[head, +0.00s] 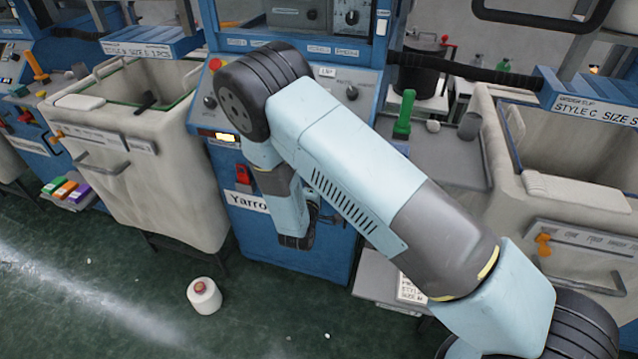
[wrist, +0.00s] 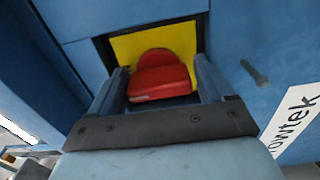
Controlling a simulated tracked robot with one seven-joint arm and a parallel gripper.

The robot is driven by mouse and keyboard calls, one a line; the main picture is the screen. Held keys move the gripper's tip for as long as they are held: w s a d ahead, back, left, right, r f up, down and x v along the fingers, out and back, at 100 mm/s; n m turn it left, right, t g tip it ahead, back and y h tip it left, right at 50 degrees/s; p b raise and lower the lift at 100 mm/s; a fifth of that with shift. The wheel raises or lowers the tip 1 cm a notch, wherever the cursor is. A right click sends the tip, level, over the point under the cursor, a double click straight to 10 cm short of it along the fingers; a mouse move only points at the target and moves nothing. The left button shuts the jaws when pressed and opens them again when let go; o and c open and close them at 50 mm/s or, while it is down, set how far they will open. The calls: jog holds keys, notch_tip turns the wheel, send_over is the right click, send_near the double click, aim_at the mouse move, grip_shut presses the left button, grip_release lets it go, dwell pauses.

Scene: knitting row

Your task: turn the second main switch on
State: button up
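In the wrist view a red switch (wrist: 160,76) sits in a dark-rimmed opening with a yellow back plate (wrist: 126,48), on a blue panel. My gripper (wrist: 163,70) is around it, one finger on each side. The fingers are apart, with yellow showing between the right finger and the red part; the left finger is very close to it, and I cannot tell whether it touches. In the head view a red switch (head: 243,174) shows on the blue front of the middle machine, just left of my arm. My fingers are hidden there. The switch's on or off position is unclear.
A label ending "owtek" (wrist: 298,118) and a small grey pin (wrist: 254,73) lie right of the switch. Fabric bins stand left (head: 170,190) and right (head: 565,190) of the machine. A yarn cone (head: 204,297) stands on the green floor.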

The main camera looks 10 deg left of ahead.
jog(key=s+a, duration=0.1)
jog(key=s, duration=1.2)
jog(key=shift+s, duration=0.4)
